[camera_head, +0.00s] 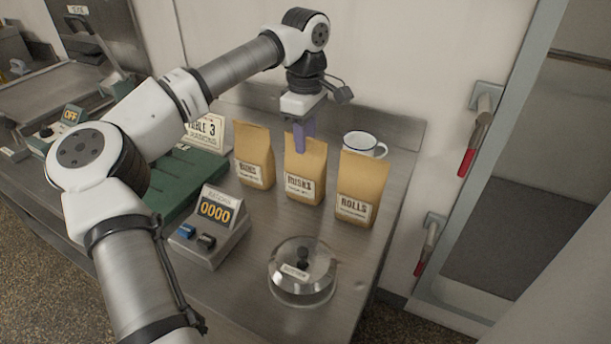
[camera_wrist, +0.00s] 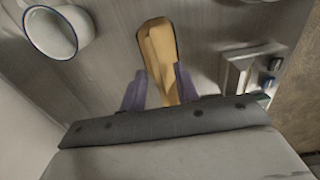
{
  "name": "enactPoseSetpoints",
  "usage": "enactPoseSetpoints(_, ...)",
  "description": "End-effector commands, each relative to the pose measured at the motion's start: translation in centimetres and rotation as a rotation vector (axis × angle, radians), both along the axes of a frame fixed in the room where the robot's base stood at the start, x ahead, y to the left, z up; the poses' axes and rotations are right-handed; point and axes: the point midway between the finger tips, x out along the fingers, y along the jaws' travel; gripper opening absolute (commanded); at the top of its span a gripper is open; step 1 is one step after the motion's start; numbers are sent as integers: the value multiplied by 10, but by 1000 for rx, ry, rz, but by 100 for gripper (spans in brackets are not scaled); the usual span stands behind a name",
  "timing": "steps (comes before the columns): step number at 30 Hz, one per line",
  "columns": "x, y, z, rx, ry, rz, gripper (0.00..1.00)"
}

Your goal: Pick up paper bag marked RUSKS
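The paper bag marked RUSKS (camera_head: 305,178) stands upright on the steel counter, between the bag marked BUNS (camera_head: 254,160) and the bag marked ROLLS (camera_head: 358,192). My gripper (camera_head: 304,136) points down at its top, with a purple finger overlapping its upper edge. In the wrist view a tan bag (camera_wrist: 157,50) lies between the two spread fingers of my gripper (camera_wrist: 160,90). A gap shows on its left side; the right finger looks close to it or touching. The gripper's far side is hidden in the head view.
A white enamel mug (camera_head: 364,144) stands behind the ROLLS bag. In front are a glass-lidded dish (camera_head: 301,272) and a grey display box reading 0000 (camera_head: 212,240). A TABLE 3 sign (camera_head: 208,131) and a green machine (camera_head: 185,178) are to the left.

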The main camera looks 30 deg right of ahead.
Motion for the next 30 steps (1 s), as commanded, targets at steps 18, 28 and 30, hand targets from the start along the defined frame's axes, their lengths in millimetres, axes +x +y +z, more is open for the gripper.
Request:
enactPoseSetpoints(18,0,0,-16,-1,-1,0,31)
enactPoseSetpoints(28,0,0,-19,-2,-1,0,31)
enactPoseSetpoints(30,0,0,-20,-2,-1,0,31)
